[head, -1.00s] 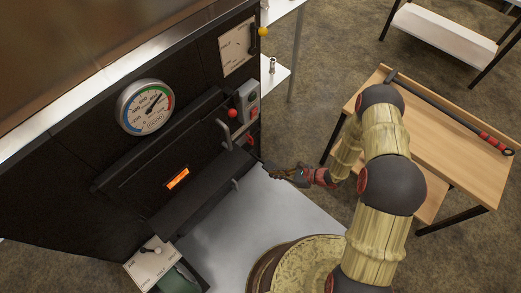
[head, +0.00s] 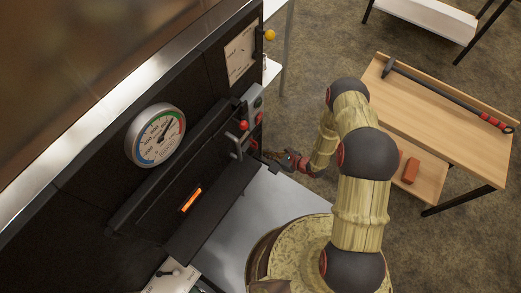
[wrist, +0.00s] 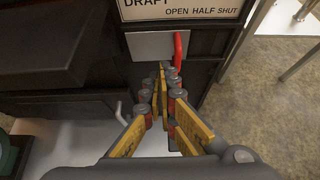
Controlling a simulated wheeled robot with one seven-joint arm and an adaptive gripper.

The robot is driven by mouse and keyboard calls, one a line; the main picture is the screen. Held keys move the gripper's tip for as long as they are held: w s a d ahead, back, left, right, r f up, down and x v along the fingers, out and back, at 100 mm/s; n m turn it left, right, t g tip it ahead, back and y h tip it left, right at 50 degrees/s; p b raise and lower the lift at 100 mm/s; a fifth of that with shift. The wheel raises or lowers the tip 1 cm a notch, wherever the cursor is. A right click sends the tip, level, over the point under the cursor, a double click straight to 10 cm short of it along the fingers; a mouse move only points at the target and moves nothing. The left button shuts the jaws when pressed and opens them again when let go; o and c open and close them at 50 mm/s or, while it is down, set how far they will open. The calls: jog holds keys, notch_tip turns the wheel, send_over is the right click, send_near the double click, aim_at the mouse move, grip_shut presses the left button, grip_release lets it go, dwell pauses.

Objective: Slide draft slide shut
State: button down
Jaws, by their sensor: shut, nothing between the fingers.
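The draft slide is a pale grey plate (wrist: 146,47) with an upright red handle (wrist: 180,49) at its right end, seen in the wrist view. It sits below a white label (wrist: 185,9) reading DRAFT, OPEN, HALF, SHUT. In the head view my gripper (head: 272,155) is at the right end of the black evaporator front, and the slide is mostly hidden there.
A red-knobbed lever (head: 244,125) is close above my gripper. A wooden table (head: 440,120) with a long tool stands at right.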

jog(key=b, duration=0.5)
send_near(246, 148)
jog(key=x, duration=0.5)
jog(key=shift+s+d+f, duration=0.15)
jog(key=shift+d+f, duration=0.05)
jog(key=shift+f, duration=0.1)
jog(key=shift+b+x, duration=0.55)
jog(key=shift+x, duration=0.3)
jog(key=shift+r, duration=0.1)
jog(key=shift+w+a, duration=0.1)
jog(key=shift+w, duration=0.1)
jog(key=shift+w, duration=0.1)
